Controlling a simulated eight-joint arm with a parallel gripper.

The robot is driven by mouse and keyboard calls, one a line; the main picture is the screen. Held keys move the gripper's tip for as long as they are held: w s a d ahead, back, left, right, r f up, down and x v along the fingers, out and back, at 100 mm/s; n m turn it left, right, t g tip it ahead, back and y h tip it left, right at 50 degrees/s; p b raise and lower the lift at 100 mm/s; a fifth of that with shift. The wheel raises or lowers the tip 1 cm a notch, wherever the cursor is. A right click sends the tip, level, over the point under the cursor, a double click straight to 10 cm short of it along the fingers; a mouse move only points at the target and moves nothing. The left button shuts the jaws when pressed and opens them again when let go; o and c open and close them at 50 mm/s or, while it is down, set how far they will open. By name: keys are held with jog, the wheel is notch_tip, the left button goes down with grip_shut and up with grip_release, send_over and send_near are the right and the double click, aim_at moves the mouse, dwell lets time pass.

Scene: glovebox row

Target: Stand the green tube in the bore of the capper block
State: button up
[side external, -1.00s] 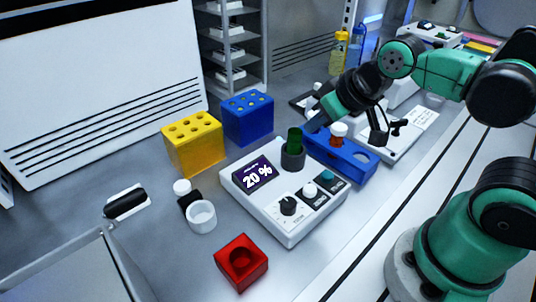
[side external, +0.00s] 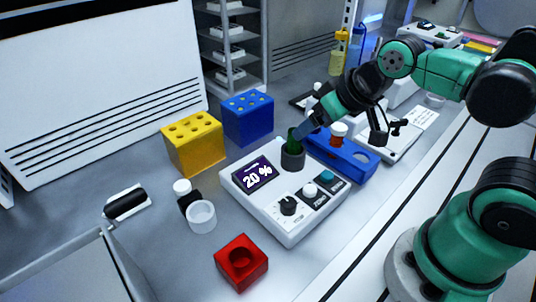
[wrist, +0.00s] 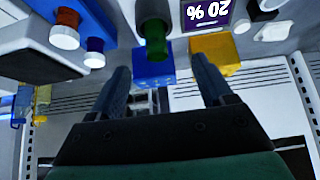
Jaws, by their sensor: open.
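The green tube (side external: 292,136) stands upright in the dark round cup of a white device with a "20 %" display. It also shows in the wrist view (wrist: 156,42), beyond the gap between the fingers. My gripper (side external: 308,124) is open and empty, close to the tube's upper right side. In the wrist view, its two fingers (wrist: 160,72) are spread apart with nothing between their tips. A red block (side external: 241,262) with one round, empty bore sits at the front; it appears to be the capper block. It is not visible in the wrist view.
The white device (side external: 285,190) carries knobs and buttons. Right behind it is a blue holder (side external: 355,166) with an orange, white-capped tube (side external: 338,133). Yellow (side external: 194,143) and blue (side external: 247,117) racks stand behind left.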

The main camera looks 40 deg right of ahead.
aim_at(294, 147)
jog(key=shift+w, duration=0.1)
jog(key=w+g, duration=0.1)
jog(key=n, duration=0.1)
jog(key=w+d+n+g, duration=0.1)
jog(key=shift+w+f+g+y, duration=0.3)
jog(key=shift+f+y, duration=0.05)
jog(key=shift+y, duration=0.05)
jog(key=shift+x, duration=2.8)
jog(key=shift+s, duration=0.1)
grip_shut()
jog(key=shift+r, duration=0.1)
